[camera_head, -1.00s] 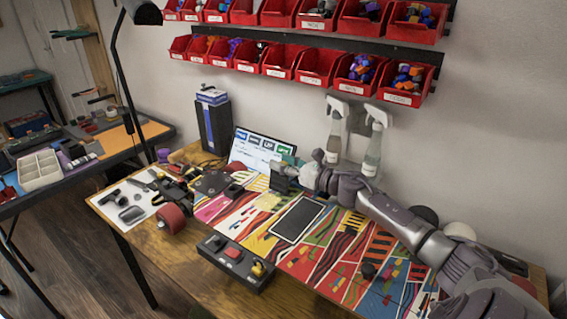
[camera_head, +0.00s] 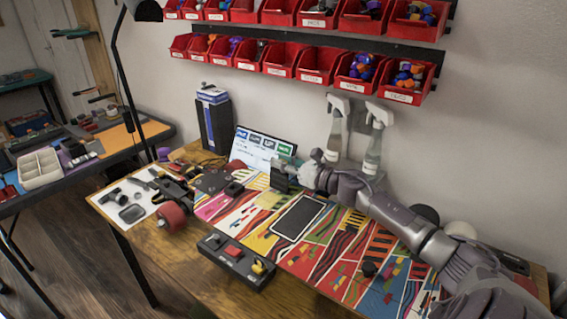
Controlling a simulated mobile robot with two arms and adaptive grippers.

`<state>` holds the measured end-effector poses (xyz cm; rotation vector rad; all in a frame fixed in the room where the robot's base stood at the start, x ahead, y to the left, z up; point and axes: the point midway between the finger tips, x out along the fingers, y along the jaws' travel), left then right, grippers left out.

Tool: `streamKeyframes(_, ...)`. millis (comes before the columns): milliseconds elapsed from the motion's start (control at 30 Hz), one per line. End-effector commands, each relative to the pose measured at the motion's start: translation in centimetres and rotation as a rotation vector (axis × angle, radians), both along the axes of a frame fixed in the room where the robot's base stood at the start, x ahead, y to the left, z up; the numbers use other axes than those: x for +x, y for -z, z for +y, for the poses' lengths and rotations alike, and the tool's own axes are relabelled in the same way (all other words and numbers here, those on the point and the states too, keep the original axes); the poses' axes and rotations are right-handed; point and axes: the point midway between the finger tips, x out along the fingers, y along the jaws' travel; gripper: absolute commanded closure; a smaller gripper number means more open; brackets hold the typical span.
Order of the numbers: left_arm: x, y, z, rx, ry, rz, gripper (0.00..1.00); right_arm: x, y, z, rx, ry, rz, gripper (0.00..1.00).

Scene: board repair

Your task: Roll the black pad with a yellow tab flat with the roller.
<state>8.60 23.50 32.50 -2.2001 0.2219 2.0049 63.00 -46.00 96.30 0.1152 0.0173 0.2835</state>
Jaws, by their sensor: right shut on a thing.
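A flat black rectangular pad (camera_head: 298,217) with a pale rim lies on the colourful patterned mat (camera_head: 325,262). I cannot make out a yellow tab on it; a plain yellow patch (camera_head: 268,200) lies just to its upper left. A red cylinder (camera_head: 172,216), which looks like the roller, lies at the left of the table beside dark tools. My right gripper (camera_head: 286,172) is behind the pad, in front of the screen, shut on a small dark block-like thing (camera_head: 279,180); what this is exactly is unclear. My left gripper is not in view.
A black box with red and yellow controls (camera_head: 236,262) sits at the front edge. A lit screen (camera_head: 262,146), a tall dark box (camera_head: 214,125) and two spray bottles (camera_head: 374,145) stand at the back. Red bins (camera_head: 317,65) hang above. A side table (camera_head: 75,165) is at left.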

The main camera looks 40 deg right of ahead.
Motion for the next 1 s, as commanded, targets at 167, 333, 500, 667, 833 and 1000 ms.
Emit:
streamKeyframes(167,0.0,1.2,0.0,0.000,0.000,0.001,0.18,-0.3,-0.1,0.7,-0.110,0.005,-0.035,1.00)
streamKeyframes(333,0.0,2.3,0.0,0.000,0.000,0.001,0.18,-0.6,-0.2,2.0,-0.255,0.006,-0.077,1.00)
streamKeyframes(500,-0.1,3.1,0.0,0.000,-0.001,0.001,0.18,-1.0,-0.2,3.4,-0.411,0.007,-0.123,1.00)
streamKeyframes(667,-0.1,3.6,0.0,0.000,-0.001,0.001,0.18,-1.4,0.0,4.6,-0.558,0.007,-0.166,1.00)
streamKeyframes(833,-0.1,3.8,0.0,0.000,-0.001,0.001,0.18,-1.7,0.4,6.0,-0.711,0.007,-0.211,1.00)
streamKeyframes(1000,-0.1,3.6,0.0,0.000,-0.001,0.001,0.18,-2.1,1.0,7.1,-0.864,0.007,-0.255,1.00)
